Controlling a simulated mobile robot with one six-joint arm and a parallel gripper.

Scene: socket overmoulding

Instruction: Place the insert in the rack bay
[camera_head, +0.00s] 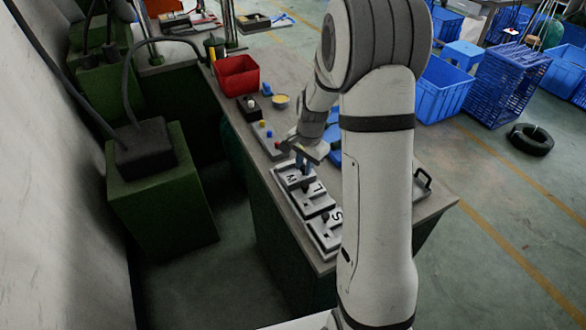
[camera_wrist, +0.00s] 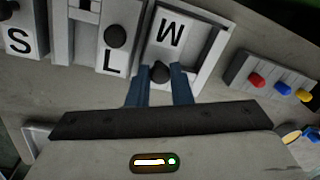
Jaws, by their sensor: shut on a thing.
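My gripper (camera_head: 301,166) has blue fingers and is over the far end of the rack. In the wrist view my gripper (camera_wrist: 159,83) is shut around the black knob of the M insert (camera_wrist: 172,32), a pale plate. The M insert lies at the bay at the rack's end, its edges near the bay walls; I cannot tell whether it is fully seated. The rack (camera_wrist: 215,52) is pale with raised walls. The L-marked part (camera_wrist: 110,64), with a black knob, is beside it. The S-marked part (camera_wrist: 18,40) is at the picture's left edge.
A panel with red, blue and yellow buttons (camera_wrist: 268,80) is beside the rack. A red bin (camera_head: 237,75) and small yellow bowl (camera_head: 281,101) stand farther along the bench. A dark handle (camera_head: 423,179) is at the bench's right. Blue crates (camera_head: 508,82) stand on the floor.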

